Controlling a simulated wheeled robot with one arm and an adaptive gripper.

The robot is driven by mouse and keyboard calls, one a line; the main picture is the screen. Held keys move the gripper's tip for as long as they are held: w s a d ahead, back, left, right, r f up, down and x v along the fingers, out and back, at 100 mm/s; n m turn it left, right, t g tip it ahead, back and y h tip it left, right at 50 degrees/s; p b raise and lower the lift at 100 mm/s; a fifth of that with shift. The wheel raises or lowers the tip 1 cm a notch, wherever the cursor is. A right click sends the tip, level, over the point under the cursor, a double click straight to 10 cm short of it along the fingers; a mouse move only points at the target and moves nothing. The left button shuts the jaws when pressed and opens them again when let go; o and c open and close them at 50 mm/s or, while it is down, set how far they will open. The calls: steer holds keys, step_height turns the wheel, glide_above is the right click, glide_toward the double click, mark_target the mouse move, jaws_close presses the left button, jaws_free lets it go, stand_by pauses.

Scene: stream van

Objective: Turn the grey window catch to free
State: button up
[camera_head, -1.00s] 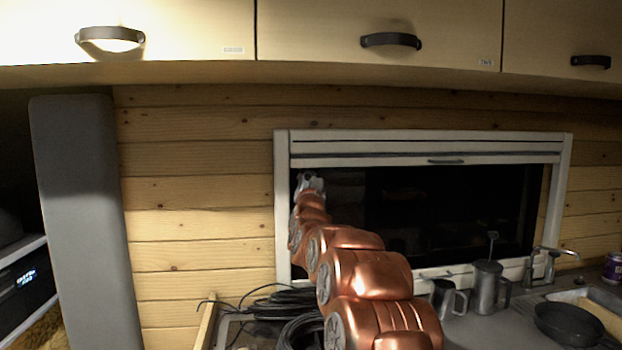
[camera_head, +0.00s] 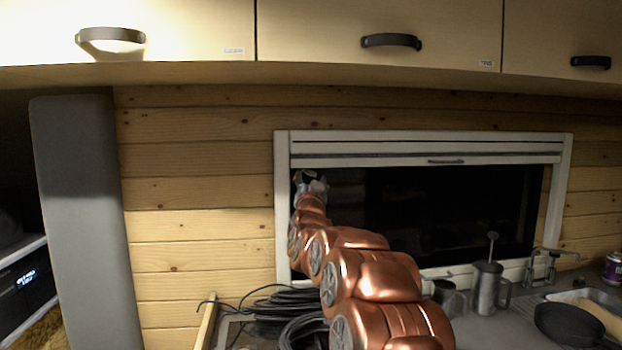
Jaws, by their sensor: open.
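The window (camera_head: 460,215) is a dark pane in a white frame on the wood-plank wall. My copper arm reaches up to its left side. My gripper (camera_head: 311,178) is open at the upper left of the pane, close to the left frame post. It is small in the picture, and the space between its fingers is hard to see. I cannot make out the grey window catch for certain; my gripper and arm cover part of the left side of the window.
A blind bar with a small dark handle (camera_head: 445,161) crosses the window top. Cupboards overhang above. Below are coiled black cables (camera_head: 280,303), a metal pot with a plunger (camera_head: 488,285), a tap (camera_head: 545,262) and a dark pan (camera_head: 568,325).

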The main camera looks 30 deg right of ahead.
steer(key=v, duration=1)
steer(key=shift+s+a, duration=0.1)
